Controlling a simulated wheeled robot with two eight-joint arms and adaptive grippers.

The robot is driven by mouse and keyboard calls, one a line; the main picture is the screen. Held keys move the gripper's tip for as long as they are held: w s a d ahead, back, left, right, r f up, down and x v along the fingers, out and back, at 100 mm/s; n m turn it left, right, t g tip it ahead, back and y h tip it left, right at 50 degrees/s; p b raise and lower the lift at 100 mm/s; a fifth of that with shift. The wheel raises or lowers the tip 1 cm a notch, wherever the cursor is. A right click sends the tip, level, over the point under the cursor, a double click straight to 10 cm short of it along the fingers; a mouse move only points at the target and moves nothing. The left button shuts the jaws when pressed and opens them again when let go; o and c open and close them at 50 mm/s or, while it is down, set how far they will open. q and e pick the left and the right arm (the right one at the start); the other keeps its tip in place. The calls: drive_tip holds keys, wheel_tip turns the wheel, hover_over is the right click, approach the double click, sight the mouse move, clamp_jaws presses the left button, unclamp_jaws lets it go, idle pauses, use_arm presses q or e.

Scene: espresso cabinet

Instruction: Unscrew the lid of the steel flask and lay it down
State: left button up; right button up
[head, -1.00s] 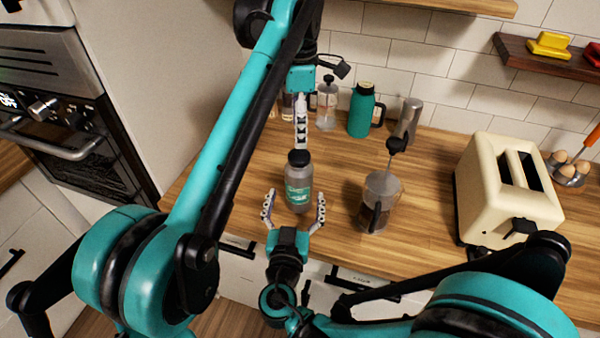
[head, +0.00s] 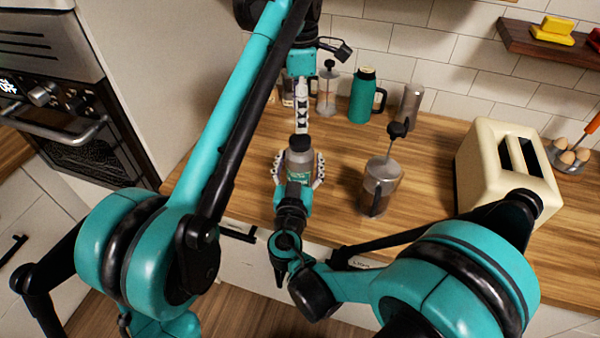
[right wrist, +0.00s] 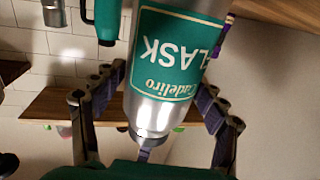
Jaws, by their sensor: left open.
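The steel flask (head: 300,157) stands upright on the wooden counter, with a green label and a dark lid (head: 300,142) on top. My right gripper (head: 299,166) reaches it from the front, one finger on each side of its body. In the right wrist view the flask (right wrist: 165,60) fills the space between the spread fingers, its narrow end toward the bottom of the picture; the fingers do not look closed on it. My left gripper (head: 301,125) is open, pointing down just behind and above the lid. Whether it touches the lid is hard to tell.
A French press (head: 381,184) stands right of the flask. A green jug (head: 362,98), a steel shaker (head: 411,103) and a glass press (head: 327,93) stand at the back. A cream toaster (head: 500,170) is farther right. Bare counter (head: 425,170) lies between press and toaster.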

sight(300, 139)
clamp_jaws()
use_arm(q)
drive_tip(key=m, duration=1.5)
drive_tip(key=shift+m, duration=0.4)
drive_tip(key=m, duration=0.4)
drive_tip(key=shift+m, duration=0.3)
drive_tip(key=m, duration=1.1)
drive_tip(key=shift+m, duration=0.3)
drive_tip(key=m, duration=0.6)
drive_tip(key=shift+m, duration=0.4)
drive_tip(key=m, duration=0.5)
drive_tip(key=shift+m, duration=0.3)
drive_tip(key=shift+f+m, duration=0.3)
drive_tip(key=shift+f, duration=3.7)
